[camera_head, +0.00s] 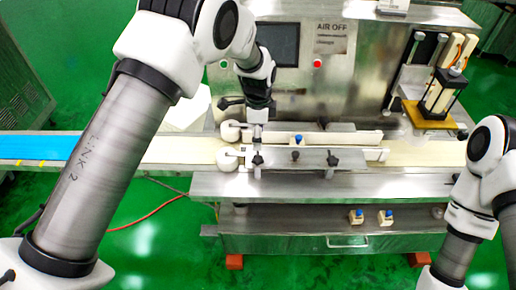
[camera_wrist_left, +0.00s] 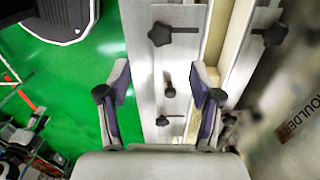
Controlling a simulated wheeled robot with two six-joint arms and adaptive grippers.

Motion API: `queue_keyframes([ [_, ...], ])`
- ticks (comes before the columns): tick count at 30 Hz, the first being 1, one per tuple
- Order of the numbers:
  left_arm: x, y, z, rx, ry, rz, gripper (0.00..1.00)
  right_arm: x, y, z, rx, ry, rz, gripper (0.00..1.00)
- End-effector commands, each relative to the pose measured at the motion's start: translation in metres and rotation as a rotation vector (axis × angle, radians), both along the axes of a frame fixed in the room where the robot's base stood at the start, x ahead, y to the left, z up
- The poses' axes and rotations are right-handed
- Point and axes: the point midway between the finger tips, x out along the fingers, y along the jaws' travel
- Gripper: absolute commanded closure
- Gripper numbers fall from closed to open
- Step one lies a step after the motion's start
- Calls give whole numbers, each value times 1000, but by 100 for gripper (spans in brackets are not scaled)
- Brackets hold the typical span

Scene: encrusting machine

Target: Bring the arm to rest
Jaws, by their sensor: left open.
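My left arm reaches in from the left of the head view. Its gripper (camera_head: 257,128) points down over the steel guide rails of the encrusting machine (camera_head: 385,185). In the left wrist view the two fingers of my left gripper (camera_wrist_left: 160,88) stand wide apart. Nothing is held between them; a steel guide rail (camera_wrist_left: 165,70) with dark knobs lies beyond. I cannot tell whether the fingertips touch the rail. My right arm (camera_head: 478,190) shows at the right edge of the head view, and its gripper is out of view.
A blue and cream conveyor belt (camera_head: 40,147) runs in from the left. A pneumatic press unit (camera_head: 440,95) stands at the back right. A dark screen (camera_head: 277,45) is on the machine's rear panel. Open green floor (camera_head: 150,250) lies in front at left.

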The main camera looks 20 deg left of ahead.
Motion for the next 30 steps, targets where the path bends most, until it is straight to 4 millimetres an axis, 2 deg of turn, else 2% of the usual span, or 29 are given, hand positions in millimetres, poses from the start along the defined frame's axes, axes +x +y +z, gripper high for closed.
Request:
queue_keyframes([
  [3, 0, 0, 18, 0, 0, 0, 35, 0, 0, 0, 0, 0, 0, 49],
  [6, 0, 0, 24, 0, 1, 0, 35, 0, 0, 0, 0, 0, 0, 49],
  [20, -1, 0, 20, 0, 7, 0, 35, 0, 0, -1, 0, 0, 0, 49],
  [23, -11, 3, -10, -5, 51, 8, 35, 0, 0, -8, 0, 0, 0, 49],
  [25, -31, 10, -44, -12, 119, 24, 35, 0, 0, -13, 0, 0, 0, 49],
  [26, -45, 13, -60, -14, 160, 31, 35, 0, 0, -15, 0, 0, 0, 49],
  [29, -105, 29, -116, -11, 295, 59, 35, 0, 0, -22, 0, 0, 0, 49],
  [30, -131, 35, -138, -7, 335, 86, 35, 0, 0, -25, 0, 0, 0, 49],
])
